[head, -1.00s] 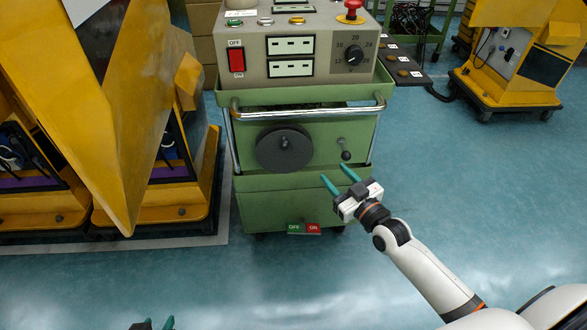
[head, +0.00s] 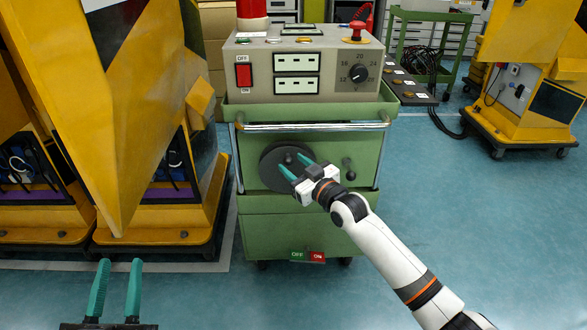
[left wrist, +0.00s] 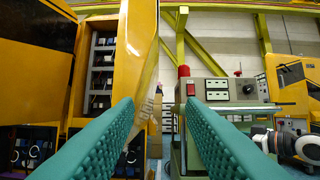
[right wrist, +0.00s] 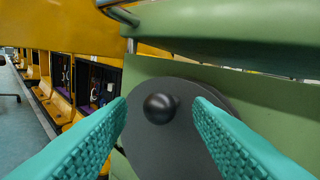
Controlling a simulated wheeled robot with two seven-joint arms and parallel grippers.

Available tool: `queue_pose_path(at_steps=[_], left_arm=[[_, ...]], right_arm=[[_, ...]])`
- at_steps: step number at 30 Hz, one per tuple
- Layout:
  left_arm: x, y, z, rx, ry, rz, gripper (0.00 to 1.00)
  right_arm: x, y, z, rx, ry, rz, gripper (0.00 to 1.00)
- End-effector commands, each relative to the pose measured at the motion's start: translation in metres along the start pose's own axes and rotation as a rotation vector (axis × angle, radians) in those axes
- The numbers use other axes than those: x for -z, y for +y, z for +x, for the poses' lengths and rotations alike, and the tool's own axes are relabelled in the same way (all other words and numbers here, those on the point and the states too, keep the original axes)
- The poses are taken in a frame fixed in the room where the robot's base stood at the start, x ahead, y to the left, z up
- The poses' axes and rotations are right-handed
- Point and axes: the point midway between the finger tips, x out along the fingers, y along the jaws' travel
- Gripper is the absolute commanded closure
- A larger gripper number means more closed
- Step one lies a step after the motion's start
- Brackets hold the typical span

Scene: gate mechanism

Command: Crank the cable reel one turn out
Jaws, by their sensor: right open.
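The cable reel is a dark grey disc (head: 268,168) on the front of the green cart, with a black crank knob standing out from it. In the right wrist view the knob (right wrist: 160,108) lies between the fingertips, with the disc (right wrist: 185,145) behind it. My right gripper (head: 296,166) is open in front of the reel, its teal fingers on either side of the knob; I cannot see them touching it. My left gripper (head: 116,262) is open and empty at the lower left, well short of the cart.
The green cart (head: 300,235) carries a control box (head: 300,70) with switches and a dial. A chrome bar (head: 315,126) runs above the reel; a small crank (head: 349,170) sits right of it. Yellow machines (head: 120,120) stand close on the left. Floor is clear at right.

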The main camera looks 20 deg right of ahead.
Motion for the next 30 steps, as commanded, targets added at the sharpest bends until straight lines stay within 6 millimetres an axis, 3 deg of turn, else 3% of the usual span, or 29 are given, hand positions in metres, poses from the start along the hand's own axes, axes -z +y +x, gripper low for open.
queue_pose_path(at_steps=[13, 22, 30], left_arm=[[-0.0106, -0.0015, -0.0001, 0.003, -0.07, -0.003, 0.64], [-0.0102, -0.0016, 0.0, 0.003, -0.068, -0.003, 0.64], [-0.0101, -0.0017, -0.0004, 0.003, -0.073, -0.003, 0.64]], right_arm=[[-0.0001, 0.0004, 0.0095, -0.001, 0.0, -0.001, 0.54], [-0.0001, 0.0003, 0.0092, -0.001, 0.0, -0.001, 1.0], [0.0007, 0.0, 0.0088, 0.0, -0.004, 0.006, 1.0]])
